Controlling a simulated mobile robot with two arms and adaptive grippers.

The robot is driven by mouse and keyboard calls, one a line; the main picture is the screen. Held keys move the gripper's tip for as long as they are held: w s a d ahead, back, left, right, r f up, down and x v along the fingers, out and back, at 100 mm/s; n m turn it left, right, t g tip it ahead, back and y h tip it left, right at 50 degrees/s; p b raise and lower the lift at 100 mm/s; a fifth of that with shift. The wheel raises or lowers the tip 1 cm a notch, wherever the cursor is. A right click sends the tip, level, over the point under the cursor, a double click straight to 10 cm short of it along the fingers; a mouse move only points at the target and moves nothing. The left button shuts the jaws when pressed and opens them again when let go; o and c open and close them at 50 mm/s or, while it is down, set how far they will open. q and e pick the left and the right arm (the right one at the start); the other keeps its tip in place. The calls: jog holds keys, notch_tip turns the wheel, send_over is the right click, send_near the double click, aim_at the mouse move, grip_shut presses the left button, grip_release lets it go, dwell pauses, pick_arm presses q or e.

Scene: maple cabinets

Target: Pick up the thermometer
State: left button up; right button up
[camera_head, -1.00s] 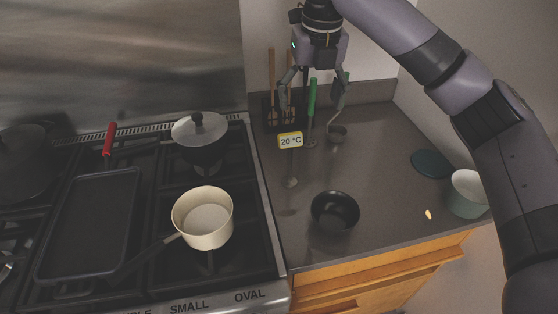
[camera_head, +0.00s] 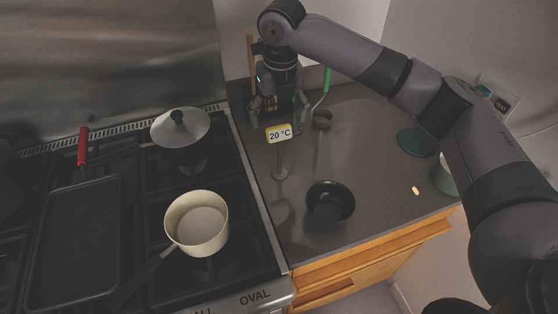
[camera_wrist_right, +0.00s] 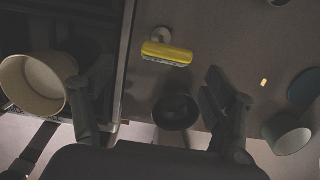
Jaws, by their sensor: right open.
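The thermometer (camera_head: 279,133) is a small yellow-framed display reading 20 °C, held up on a thin stand with a round foot on the dark counter, right of the stove. In the right wrist view its yellow top (camera_wrist_right: 167,55) shows between and beyond the fingertips. My right gripper (camera_head: 277,113) is open and empty, pointing down just behind and above the thermometer in the head view, one finger to each side. Whether it touches the thermometer cannot be told. The fingers also show spread in the right wrist view (camera_wrist_right: 158,76). My left gripper is not in view.
A black bowl (camera_head: 330,201) stands in front of the thermometer. A green-handled ladle (camera_head: 322,117) hangs behind right. A cream saucepan (camera_head: 197,223) and a lidded pot (camera_head: 181,134) sit on the stove. A teal disc (camera_head: 417,142) and a pale cup (camera_head: 445,176) are at right.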

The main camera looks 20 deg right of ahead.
aim_at(279, 129)
jog(key=shift+w+d+f+p, duration=0.1)
jog(key=shift+d+f+p, duration=0.15)
jog(key=shift+f+p, duration=0.6)
jog(key=f, duration=0.3)
jog(key=shift+w+d+f+p, duration=0.15)
jog(key=shift+w+f+p, duration=0.15)
jog(key=shift+p, duration=0.1)
jog(key=shift+f, duration=0.15)
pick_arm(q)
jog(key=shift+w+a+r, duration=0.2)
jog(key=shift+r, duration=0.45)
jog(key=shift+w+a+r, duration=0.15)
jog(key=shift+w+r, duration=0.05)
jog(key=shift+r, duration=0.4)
pick_arm(e)
jog(key=shift+c, duration=0.5)
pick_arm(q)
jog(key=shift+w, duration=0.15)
pick_arm(e)
jog(key=c, duration=1.6)
